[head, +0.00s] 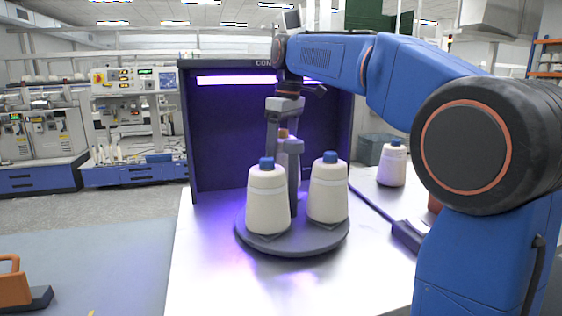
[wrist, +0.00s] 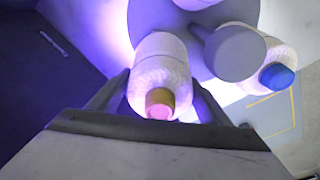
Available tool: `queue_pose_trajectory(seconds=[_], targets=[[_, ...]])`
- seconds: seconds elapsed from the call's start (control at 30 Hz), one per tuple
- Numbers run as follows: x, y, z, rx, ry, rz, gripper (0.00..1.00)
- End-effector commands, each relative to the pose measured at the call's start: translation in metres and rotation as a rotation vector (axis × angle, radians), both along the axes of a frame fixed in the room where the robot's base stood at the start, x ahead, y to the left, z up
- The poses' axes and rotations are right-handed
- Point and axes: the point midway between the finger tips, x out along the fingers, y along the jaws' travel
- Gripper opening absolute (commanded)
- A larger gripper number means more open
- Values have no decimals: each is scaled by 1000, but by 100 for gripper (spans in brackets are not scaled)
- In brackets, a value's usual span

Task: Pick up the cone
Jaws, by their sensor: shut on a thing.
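In the wrist view a cream yarn cone (wrist: 160,62) with a pink and tan tip stands between the two fingers of my gripper (wrist: 158,80), which is shut on it. In the head view my gripper (head: 282,143) reaches down behind the round dark tray (head: 290,247). The held cone (head: 283,155) is mostly hidden there by a finger, the tray's grey post and the front cones. Two cream cones with blue tips, one at front left (head: 267,200) and one at front right (head: 328,192), stand upright on the tray.
The tray's grey centre post (head: 294,180) with a round knob (wrist: 236,52) is close beside the held cone. A dark booth (head: 230,140) with a purple light stands behind. Another blue-tipped cone (head: 391,166) stands at right on the white table (head: 205,270). The table's front left is clear.

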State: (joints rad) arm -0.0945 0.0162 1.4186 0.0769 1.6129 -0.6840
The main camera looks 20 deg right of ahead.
Motion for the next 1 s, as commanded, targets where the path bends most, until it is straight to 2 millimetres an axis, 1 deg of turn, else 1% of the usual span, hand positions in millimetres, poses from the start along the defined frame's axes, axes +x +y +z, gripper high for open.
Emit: queue_pose_trajectory(seconds=[0.03,0.1,0.27,0.47,0.67,1.0], targets=[[1,0,8,0,-3,0,34],[1,0,17,1,-2,0,34],[1,0,38,0,-3,0,34],[-6,-25,37,0,0,-4,34],[-13,-55,37,0,0,-4,34],[-30,-126,37,0,0,-6,34]])
